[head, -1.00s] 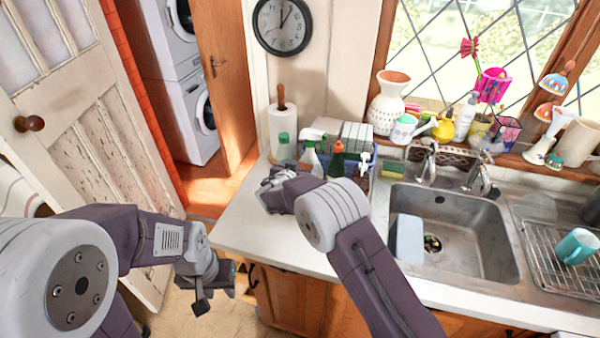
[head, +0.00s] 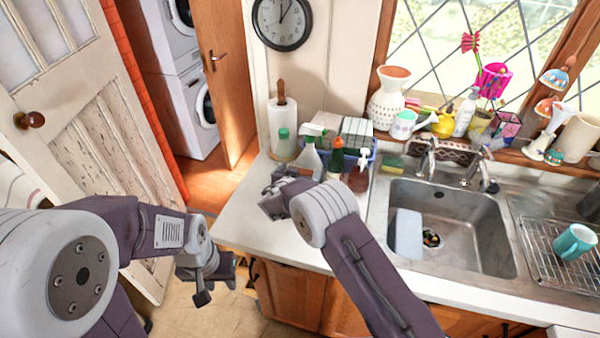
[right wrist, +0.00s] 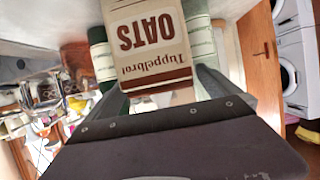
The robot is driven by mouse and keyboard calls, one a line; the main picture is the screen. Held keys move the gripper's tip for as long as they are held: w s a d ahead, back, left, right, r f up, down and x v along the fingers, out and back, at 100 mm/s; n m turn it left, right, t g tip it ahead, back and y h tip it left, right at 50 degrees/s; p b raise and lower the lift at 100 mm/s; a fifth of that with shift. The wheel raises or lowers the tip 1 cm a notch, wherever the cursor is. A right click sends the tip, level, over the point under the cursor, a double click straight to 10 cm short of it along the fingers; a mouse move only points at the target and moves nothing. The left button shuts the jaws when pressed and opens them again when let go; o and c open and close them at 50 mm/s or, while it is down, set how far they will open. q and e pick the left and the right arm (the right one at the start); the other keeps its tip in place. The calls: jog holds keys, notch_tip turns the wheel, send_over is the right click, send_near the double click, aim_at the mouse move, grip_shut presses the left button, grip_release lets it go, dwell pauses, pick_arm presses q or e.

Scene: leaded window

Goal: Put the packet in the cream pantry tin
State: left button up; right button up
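The packet (right wrist: 148,40) is a cream and brown box marked "Tuppelbrat OATS". It shows upside down in the right wrist view, between the fingers of my right gripper (right wrist: 163,85). I cannot tell whether both fingers press on it. Something green and cream (right wrist: 200,40) shows at both sides of the packet; I cannot tell whether it is the tin. In the head view my right gripper (head: 270,195) is over the left part of the counter, and the packet is hidden. My left gripper (head: 212,275) hangs beside the counter's left end, with no object visible in it. I cannot identify the cream pantry tin.
Bottles and a blue caddy (head: 375,152) stand at the back of the counter (head: 240,225), beside a paper towel roll (head: 284,125). The sink (head: 450,225) and a dish rack (head: 565,265) with a teal mug (head: 575,241) are to the right. The counter's left end is clear.

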jog(key=shift+r, duration=0.1)
jog(key=shift+r+p, duration=0.25)
jog(key=shift+p, duration=0.15)
jog(key=b+v, duration=0.4)
jog(key=v, duration=0.8)
jog(key=shift+f, duration=0.2)
